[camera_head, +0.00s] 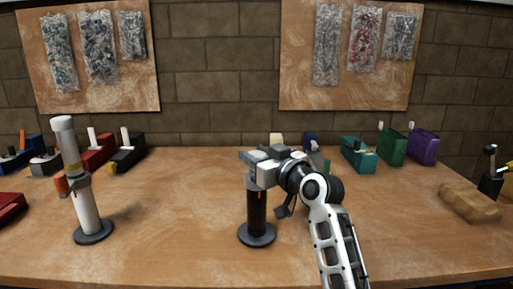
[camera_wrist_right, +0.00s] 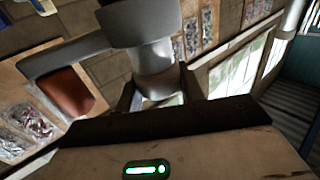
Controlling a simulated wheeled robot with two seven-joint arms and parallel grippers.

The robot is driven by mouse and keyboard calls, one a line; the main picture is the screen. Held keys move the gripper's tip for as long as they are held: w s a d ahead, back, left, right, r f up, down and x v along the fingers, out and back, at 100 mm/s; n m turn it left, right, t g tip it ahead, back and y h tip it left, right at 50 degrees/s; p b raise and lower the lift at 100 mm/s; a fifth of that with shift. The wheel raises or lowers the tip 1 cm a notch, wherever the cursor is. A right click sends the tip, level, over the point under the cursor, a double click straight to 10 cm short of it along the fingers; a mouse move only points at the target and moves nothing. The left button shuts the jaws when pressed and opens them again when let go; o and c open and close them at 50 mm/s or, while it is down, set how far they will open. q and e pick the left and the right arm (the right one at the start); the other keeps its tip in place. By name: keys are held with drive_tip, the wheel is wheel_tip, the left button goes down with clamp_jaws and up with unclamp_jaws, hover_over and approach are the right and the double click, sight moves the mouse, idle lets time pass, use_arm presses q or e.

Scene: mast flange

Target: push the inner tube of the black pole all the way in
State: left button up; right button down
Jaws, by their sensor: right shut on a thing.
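The black pole (camera_head: 257,212) stands upright on its round black base (camera_head: 257,235) near the middle of the table. Its grey collar (camera_head: 252,182) sits at the top of the black part, just under my right gripper (camera_head: 262,160). In the right wrist view the grey collar (camera_wrist_right: 140,22) has a side arm and an orange-red lever (camera_wrist_right: 68,92). The grey inner tube (camera_wrist_right: 157,62) runs from the collar to between my right fingers, which are shut on it. In the head view the gripper hides the tube. My left gripper is not in view.
A white pole (camera_head: 88,210) with a grey collar and orange lever stands at the left. Coloured bins (camera_head: 358,153) line the back. A tan block (camera_head: 470,202) lies at the right. The table between the poles is clear.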

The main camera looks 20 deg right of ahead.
drive_tip(key=shift+f, duration=0.3)
drive_tip(key=c, duration=0.9)
unclamp_jaws()
drive_tip(key=shift+f, duration=0.1)
drive_tip(key=shift+s+d, duration=0.1)
drive_tip(key=shift+s, duration=0.05)
drive_tip(key=v, duration=1.5)
drive_tip(key=shift+s+b, duration=0.25)
drive_tip(key=shift+b, duration=0.05)
